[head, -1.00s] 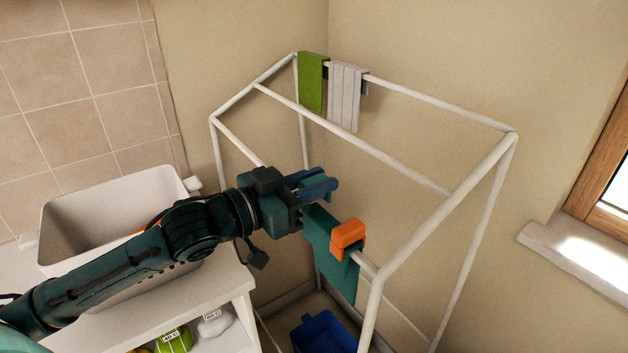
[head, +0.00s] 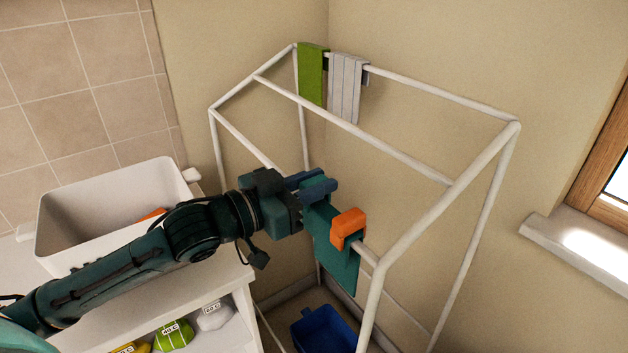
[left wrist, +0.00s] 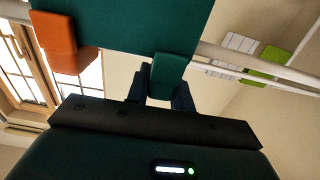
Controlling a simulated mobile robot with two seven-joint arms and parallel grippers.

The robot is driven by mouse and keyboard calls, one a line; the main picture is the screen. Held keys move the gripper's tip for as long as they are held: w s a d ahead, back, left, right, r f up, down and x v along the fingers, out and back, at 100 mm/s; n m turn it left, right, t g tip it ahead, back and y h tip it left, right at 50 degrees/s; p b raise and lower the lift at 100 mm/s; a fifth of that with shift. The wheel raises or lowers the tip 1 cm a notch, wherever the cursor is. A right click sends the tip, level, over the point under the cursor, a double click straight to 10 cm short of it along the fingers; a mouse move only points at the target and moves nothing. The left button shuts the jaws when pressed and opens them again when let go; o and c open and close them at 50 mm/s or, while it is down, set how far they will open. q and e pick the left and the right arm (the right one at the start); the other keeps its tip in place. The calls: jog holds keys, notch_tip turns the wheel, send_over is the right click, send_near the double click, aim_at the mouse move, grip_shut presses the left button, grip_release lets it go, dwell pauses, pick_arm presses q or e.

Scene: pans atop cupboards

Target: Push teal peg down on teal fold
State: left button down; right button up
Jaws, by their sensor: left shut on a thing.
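The teal fold (head: 342,270) hangs over the near white rail of the drying rack and also shows in the left wrist view (left wrist: 125,22). My left gripper (head: 315,184) is shut on the teal peg (head: 321,187) at the fold's left end. In the left wrist view the teal peg (left wrist: 171,72) sits between the two dark fingers, against the fold's edge. How far the peg straddles the rail is hidden. An orange peg (head: 347,228) sits on the fold's right part. My right gripper is not in view.
The white rack (head: 400,262) has a far rail with a green fold (head: 312,75) and a striped light fold (head: 345,90). A blue bin (head: 325,332) stands below. A white tub (head: 110,205) stands on the shelf unit at left. A window sill (head: 580,255) is at right.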

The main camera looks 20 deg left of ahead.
pick_arm(q)
jog(key=shift+f+b, duration=0.3)
jog(key=shift+f, duration=0.45)
jog(key=c, duration=1.1)
grip_release()
jog(key=shift+c, duration=0.2)
jog(key=b+v, duration=0.2)
jog(key=v, duration=1.1)
jog(key=shift+r, duration=0.1)
